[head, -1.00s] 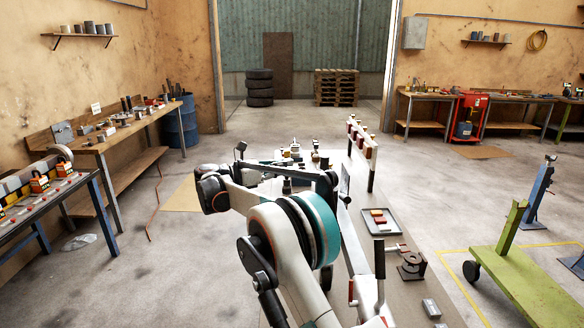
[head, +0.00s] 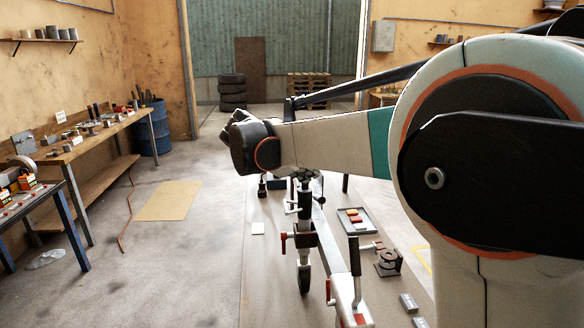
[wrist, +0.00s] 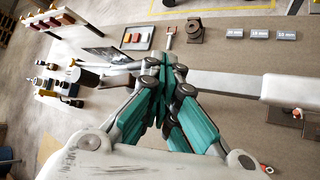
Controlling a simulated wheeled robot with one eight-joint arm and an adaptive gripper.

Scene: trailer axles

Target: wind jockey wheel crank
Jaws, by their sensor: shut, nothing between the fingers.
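The jockey wheel (head: 304,232) stands upright in the head view, a dark and silver tube with a small wheel at its foot and a red-tipped clamp handle at its side. It is beside the pale trailer drawbar (head: 335,258). My arm passes above its top, so I cannot make out the crank clearly. In the wrist view my gripper (wrist: 160,72) has its teal fingers closed together with nothing between them, over the bench near the grey drawbar (wrist: 235,82). A dark cylindrical part (wrist: 88,78) lies to its left; I cannot tell whether it is the crank grip.
Small grey blocks (head: 409,302) lie nearer. A side bench (head: 75,150) runs along the left wall. The floor between is mostly clear.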

